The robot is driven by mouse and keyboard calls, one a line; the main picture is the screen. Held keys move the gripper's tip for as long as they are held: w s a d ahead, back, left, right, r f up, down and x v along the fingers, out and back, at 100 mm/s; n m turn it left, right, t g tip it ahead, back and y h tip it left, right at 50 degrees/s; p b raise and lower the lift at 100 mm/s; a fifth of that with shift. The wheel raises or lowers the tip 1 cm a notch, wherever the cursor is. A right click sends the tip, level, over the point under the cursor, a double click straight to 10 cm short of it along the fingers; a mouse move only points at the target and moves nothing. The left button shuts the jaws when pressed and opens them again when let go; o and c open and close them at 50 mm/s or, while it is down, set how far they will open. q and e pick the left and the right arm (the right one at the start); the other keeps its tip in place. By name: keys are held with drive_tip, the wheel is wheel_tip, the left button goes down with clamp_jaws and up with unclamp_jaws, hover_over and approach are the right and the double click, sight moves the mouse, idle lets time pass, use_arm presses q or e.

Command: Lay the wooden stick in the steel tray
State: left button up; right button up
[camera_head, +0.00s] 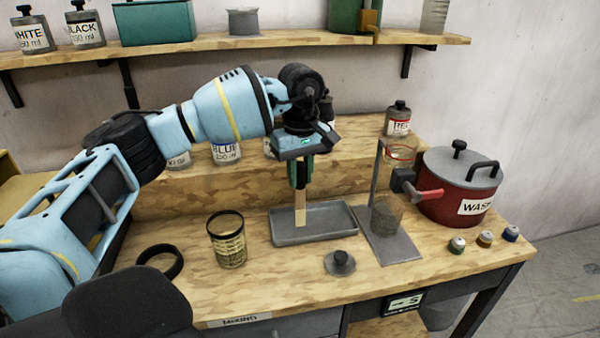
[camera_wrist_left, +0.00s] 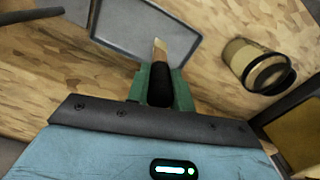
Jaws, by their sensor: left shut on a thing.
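The wooden stick (camera_head: 300,208) is pale and hangs upright below my left gripper (camera_head: 300,182), which is shut on it. The stick's lower end is over the steel tray (camera_head: 338,228), a shallow grey rectangle on the bench; I cannot tell whether it touches the tray floor. In the left wrist view the stick (camera_wrist_left: 160,52) sticks out past the dark part between the green fingers (camera_wrist_left: 160,88), with the tray (camera_wrist_left: 118,40) beyond it. My right gripper is not in view.
A glass jar with a dark rim (camera_head: 228,240) and a black ring (camera_head: 160,262) stand left of the tray. A grey knobbed lid (camera_head: 340,263) lies in front. A metal stand (camera_head: 398,246) with a mesh cup and a red pot (camera_head: 455,190) are to the right.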

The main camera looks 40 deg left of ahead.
use_arm(q)
drive_tip(key=shift+f, duration=0.15)
drive_tip(key=o, duration=0.9)
wheel_tip(320, 180, up, 12)
drive_tip(key=shift+r, duration=0.15)
